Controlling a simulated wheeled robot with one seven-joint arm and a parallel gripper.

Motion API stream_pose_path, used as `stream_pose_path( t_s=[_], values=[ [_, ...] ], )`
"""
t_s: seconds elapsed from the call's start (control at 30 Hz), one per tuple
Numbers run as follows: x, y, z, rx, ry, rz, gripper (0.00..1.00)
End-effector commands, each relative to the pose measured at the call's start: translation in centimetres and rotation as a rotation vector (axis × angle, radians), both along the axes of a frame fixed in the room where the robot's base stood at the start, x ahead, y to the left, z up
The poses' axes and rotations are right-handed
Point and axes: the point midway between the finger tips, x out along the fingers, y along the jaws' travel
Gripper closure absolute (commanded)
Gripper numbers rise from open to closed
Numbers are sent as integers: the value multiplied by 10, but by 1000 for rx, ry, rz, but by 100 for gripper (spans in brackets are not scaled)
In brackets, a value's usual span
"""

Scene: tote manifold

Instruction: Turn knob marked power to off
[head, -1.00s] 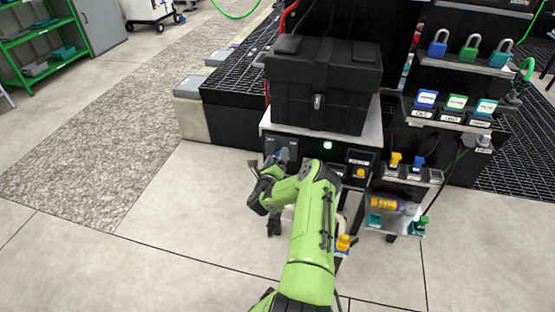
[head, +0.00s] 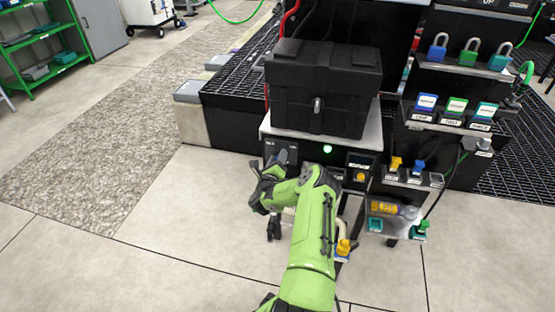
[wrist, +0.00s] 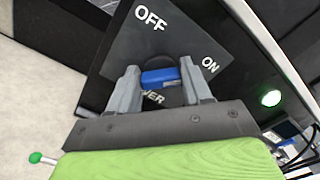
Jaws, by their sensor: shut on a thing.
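In the wrist view a blue knob (wrist: 160,77) sits on a dark panel (wrist: 118,50) with white lettering OFF above it and ON to its right. Only the end of the lower word, "...WER", shows; a finger hides the rest. My gripper (wrist: 160,70) has one finger on each side of the blue grip and is shut on it. The fingers cover part of the knob, so its exact pointing direction is unclear.
A green lamp (head: 327,149) glows right of the knob; it also shows in the wrist view (wrist: 271,98). A black case (head: 320,95) stands above the panel. Trays with small coloured parts and padlocks (head: 470,50) are at the right.

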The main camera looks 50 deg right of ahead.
Motion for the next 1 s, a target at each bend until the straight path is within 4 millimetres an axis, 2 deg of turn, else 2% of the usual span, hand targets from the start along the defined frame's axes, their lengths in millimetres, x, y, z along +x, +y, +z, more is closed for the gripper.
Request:
stream_pose_path(
  t_s=[0.37, 1.0],
  values=[
    [1, 1, 0, -80, 187, 1, 82],
    [2, 2, -4, -320, 744, 2, 82]
  ],
)
